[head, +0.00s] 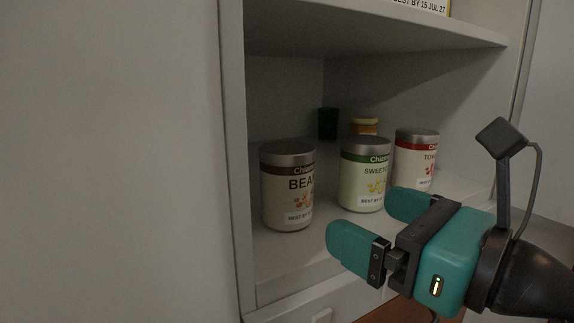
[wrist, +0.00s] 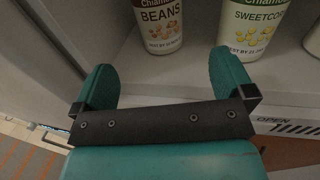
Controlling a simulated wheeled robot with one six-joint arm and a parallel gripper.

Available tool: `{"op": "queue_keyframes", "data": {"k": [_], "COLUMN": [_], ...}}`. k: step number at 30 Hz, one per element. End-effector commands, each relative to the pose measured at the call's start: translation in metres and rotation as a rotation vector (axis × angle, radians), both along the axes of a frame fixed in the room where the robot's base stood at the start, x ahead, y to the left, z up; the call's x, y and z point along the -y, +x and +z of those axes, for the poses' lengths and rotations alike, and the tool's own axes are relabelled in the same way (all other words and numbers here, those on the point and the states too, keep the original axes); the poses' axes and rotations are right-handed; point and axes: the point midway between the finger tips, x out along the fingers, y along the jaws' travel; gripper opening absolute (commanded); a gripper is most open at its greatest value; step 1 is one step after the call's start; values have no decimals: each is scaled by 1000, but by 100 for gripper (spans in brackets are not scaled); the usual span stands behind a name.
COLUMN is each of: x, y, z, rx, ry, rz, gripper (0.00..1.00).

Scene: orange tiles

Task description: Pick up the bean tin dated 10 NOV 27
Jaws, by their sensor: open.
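A bean tin (head: 287,190) with a silver lid, brown band and cream label stands upright at the left front of the cupboard shelf. Its label reads BEANS in the wrist view (wrist: 159,25). In the wrist view my gripper's teal fingers (wrist: 166,85) point toward the shelf, below the bean tin and the sweetcorn tin.
A sweetcorn tin (head: 365,175) stands right of the bean tin, with a tomato tin (head: 416,160) further right. A dark green item (head: 327,124) and a yellow-lidded jar (head: 364,127) stand behind. An upper shelf (head: 370,30) hangs above. The cupboard's left side wall (head: 236,160) is close to the bean tin.

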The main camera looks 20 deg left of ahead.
Motion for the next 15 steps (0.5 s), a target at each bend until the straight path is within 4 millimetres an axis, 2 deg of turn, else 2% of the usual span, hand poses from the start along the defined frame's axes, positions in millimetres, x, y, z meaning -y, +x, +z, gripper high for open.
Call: {"op": "queue_keyframes", "data": {"k": [1,15], "x": [-4,-33], "y": [3,20], "z": [6,4], "rx": [-7,-9], "ry": [-3,-4], "rz": [2,-4], "gripper": [100,100]}}
